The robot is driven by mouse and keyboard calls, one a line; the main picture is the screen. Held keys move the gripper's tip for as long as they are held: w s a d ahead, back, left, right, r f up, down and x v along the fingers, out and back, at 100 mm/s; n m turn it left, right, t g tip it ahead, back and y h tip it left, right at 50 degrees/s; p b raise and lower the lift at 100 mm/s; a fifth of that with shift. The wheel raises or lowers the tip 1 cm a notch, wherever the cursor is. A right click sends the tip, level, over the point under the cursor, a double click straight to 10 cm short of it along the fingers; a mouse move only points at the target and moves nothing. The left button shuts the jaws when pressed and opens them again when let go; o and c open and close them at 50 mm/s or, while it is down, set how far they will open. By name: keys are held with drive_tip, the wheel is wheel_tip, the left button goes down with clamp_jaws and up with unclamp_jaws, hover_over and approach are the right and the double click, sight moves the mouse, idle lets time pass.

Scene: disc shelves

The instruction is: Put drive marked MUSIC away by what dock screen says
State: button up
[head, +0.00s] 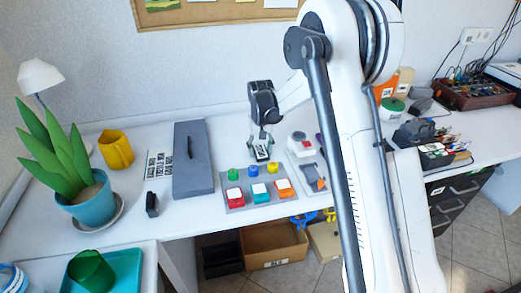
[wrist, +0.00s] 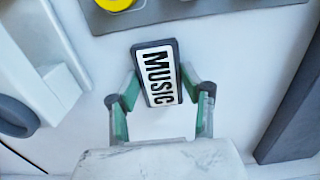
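The drive marked MUSIC (wrist: 158,75) is a dark slab with a white label, lying slightly turned on the white tabletop in the wrist view. It also shows below my gripper in the head view (head: 262,153). My gripper (wrist: 160,72) has its green-padded fingers on either side of the drive. The fingers look apart from its edges by a thin gap, though contact is hard to judge. In the head view my gripper (head: 261,142) points down behind the button panel. I cannot make out any readable dock screen; a white device with a red part (head: 299,140) stands right of the gripper.
A grey panel (head: 243,205) with coloured knobs and blocks lies in front. A long grey box (head: 193,180) and a printed card (head: 158,164) are left. A small black object (head: 152,204) stands near the edge. A black bin (head: 222,259) and cardboard box (head: 272,247) are below.

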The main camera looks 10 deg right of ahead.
drive_tip(key=o, duration=0.4)
drive_tip(key=shift+r, duration=0.1)
